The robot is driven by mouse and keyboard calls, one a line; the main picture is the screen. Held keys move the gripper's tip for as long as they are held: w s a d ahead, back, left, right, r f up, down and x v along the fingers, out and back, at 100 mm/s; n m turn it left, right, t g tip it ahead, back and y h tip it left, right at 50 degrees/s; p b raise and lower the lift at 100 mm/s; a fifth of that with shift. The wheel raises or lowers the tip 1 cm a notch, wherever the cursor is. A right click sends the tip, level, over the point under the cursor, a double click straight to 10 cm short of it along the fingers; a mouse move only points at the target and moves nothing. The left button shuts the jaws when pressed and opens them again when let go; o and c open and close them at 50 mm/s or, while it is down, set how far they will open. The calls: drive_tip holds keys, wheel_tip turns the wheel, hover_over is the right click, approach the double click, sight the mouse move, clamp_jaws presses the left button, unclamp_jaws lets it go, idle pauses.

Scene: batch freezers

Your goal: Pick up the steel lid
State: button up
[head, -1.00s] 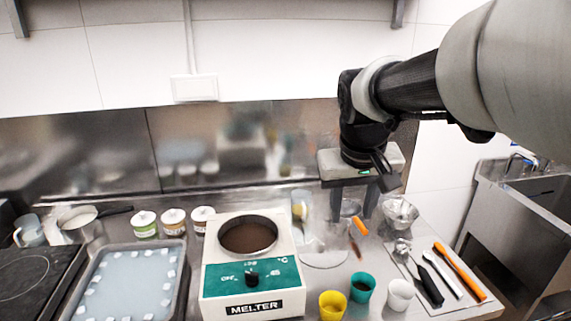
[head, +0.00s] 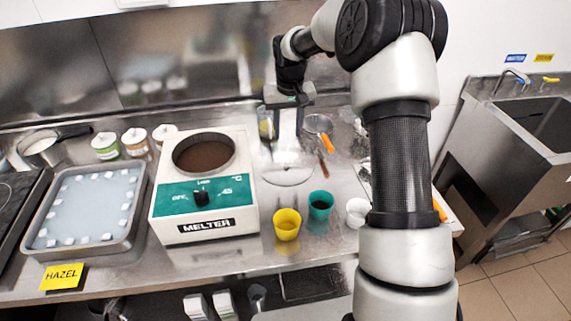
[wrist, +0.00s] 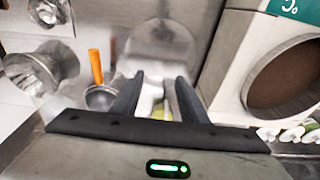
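The steel lid (head: 287,175) looks like a flat, shiny round disc lying on the steel counter, just right of the melter (head: 205,183). In the wrist view the lid (wrist: 160,45) lies beyond my fingertips. My gripper (head: 287,132) points down over the counter behind the lid, close to the back wall. A pale yellowish item (wrist: 160,108) shows between the fingers, lower down.
An orange-handled strainer (head: 318,124) lies right of my gripper. Yellow (head: 287,224), teal (head: 320,205) and white (head: 357,212) cups stand in front of the lid. A tray (head: 38,242) and several small jars stand left. My arm hides part of the right counter.

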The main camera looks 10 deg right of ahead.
sight(286, 159)
drive_tip(key=f, duration=0.4)
drive_tip(key=w+f, duration=0.1)
drive_tip(key=f, duration=0.3)
drive_tip(key=w+f+p, duration=0.1)
drive_tip(key=f, duration=0.3)
drive_tip(key=shift+f, duration=0.4)
clamp_jaws()
